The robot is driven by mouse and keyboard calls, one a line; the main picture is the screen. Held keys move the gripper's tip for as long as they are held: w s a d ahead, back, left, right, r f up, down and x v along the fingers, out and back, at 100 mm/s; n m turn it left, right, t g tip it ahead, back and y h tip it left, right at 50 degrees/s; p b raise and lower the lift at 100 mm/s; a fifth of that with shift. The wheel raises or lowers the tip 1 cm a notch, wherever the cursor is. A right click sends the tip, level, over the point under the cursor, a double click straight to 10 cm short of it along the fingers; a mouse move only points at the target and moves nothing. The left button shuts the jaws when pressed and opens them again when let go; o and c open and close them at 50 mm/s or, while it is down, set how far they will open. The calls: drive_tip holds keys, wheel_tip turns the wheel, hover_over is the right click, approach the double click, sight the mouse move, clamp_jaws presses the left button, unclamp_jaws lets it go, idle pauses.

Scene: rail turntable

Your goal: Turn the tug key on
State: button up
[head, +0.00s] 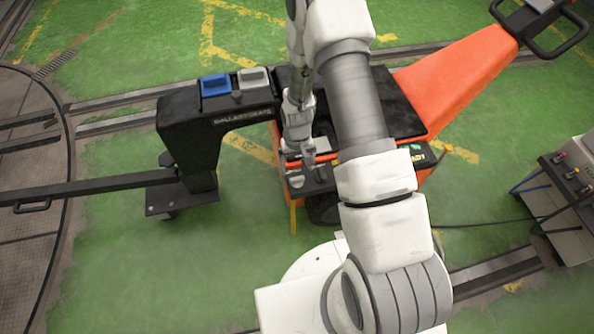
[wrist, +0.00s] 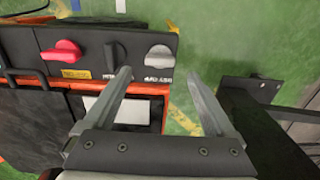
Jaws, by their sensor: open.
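The tug (head: 460,78) is orange and black with a long orange arm. Its black control panel (head: 311,188) lies below my gripper (head: 309,160). In the wrist view the panel carries a red knob (wrist: 62,52), a black knob (wrist: 116,55) and a pale grey knob (wrist: 160,57) in a row. The labels are too blurred to tell for sure which one is the key. My gripper (wrist: 160,76) is open and empty. Its left fingertip shows just below the black knob and its right fingertip right of the grey knob; contact cannot be told.
A black arm with a blue tray (head: 215,86) and a grey tray (head: 253,79) reaches left from the tug. A bar (head: 95,187) runs to the round turntable (head: 25,260). A control box (head: 572,178) stands at right. Green floor is open at lower left.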

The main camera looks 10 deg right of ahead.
wheel_tip(320, 180, up, 12)
drive_tip(key=p, duration=0.3)
drive_tip(key=shift+f, duration=0.15)
wheel_tip(320, 180, up, 13)
drive_tip(key=t, duration=0.1)
hover_over(297, 178)
drive_tip(key=s+r+t, duration=0.2)
drive_tip(key=s+r, duration=0.3)
drive_tip(key=r, duration=0.6)
drive_tip(key=s+r+t, duration=0.3)
drive_tip(key=s+r, duration=0.9)
drive_tip(key=s, duration=0.3)
wheel_tip(297, 178, up, 18)
drive_tip(key=p, duration=1.8)
drive_tip(key=shift+d+f, duration=0.15)
drive_tip(key=shift+d, duration=0.15)
